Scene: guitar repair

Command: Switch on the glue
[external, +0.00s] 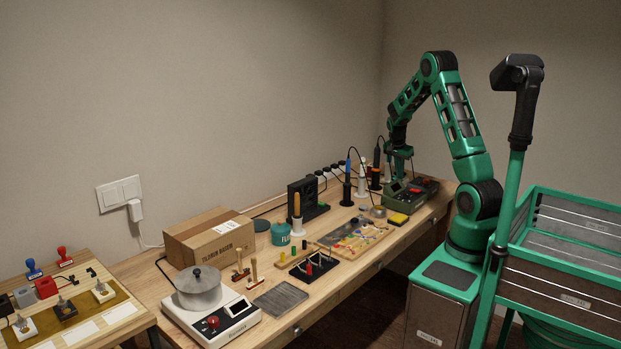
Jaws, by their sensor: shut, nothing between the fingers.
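A grey lidded pot (199,287) sits on a white appliance (243,312) at the front left of the bench. The appliance has a red knob (213,322) and a dark panel; no label for glue is readable. My gripper (400,175) is at the far right end of the bench, well away from the pot. It points down over a green box-shaped device (402,197) with a small display and is shut with nothing held. Whether the fingertips touch that device is too small to tell.
A cardboard box (210,240) stands behind the pot. Wooden-handled tools, a teal tub (281,234), a black rack (314,268) and a parts tray (355,238) crowd the bench (344,272). Upright irons with cables stand near the wall. A separate stamp table (136,309) is at left.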

